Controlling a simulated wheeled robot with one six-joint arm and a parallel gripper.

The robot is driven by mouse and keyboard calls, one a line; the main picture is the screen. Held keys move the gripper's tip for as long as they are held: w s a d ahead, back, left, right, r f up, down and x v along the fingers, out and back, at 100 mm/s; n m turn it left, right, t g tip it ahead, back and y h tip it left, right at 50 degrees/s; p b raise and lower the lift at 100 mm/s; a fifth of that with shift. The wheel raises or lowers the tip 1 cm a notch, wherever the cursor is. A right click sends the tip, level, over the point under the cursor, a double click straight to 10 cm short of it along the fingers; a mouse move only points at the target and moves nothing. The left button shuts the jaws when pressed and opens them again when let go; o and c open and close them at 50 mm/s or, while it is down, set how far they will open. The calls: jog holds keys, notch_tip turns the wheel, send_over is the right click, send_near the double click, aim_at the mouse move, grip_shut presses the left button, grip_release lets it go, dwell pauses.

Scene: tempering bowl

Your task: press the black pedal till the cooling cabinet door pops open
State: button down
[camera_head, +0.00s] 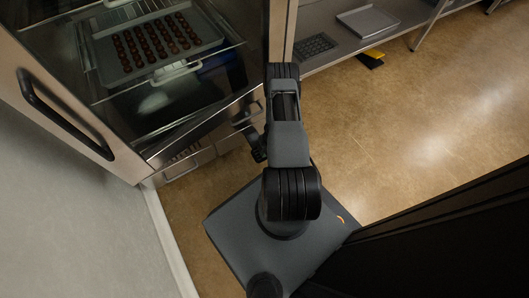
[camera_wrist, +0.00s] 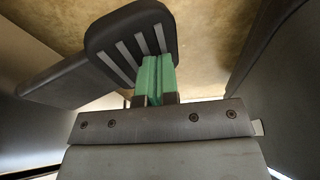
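The black pedal (camera_wrist: 120,45) with pale ridges on its face is at the top of the wrist view, on a dark bar (camera_wrist: 60,78) reaching left. My gripper (camera_wrist: 156,62) has its green fingertips together, with nothing seen between them. The tips overlap the lower edge of the pedal in the picture; I cannot tell whether they touch it. In the head view my arm hides my fingertips. The cooling cabinet door (camera_head: 88,118), with a black handle (camera_head: 62,112), is at the left and looks shut. A tray of dark chocolates (camera_head: 157,50) shows behind its glass.
A steel shelf (camera_head: 333,57) with a dark mould (camera_head: 313,46) and a grey tray (camera_head: 368,21) runs along the back. A yellow and black object (camera_head: 372,57) lies beneath it. Bare floor (camera_head: 420,130) is clear at the right. A pale wall stands at the left.

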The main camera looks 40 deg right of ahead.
jog(key=shift+s+a+f, duration=0.15)
jog(key=shift+s+f, duration=0.15)
jog(key=r+p, duration=0.2)
jog(key=s+r+p, duration=0.1)
jog(key=r+p, duration=0.1)
jog(key=shift+r, duration=0.35)
jog(key=s+d+r+p, duration=0.2)
jog(key=s+r+p, duration=0.1)
jog(key=r, duration=0.5)
jog(key=shift+s+d+r+p, duration=0.2)
jog(key=shift+s+r+p, duration=0.1)
jog(key=shift+p, duration=0.25)
dwell(0.5)
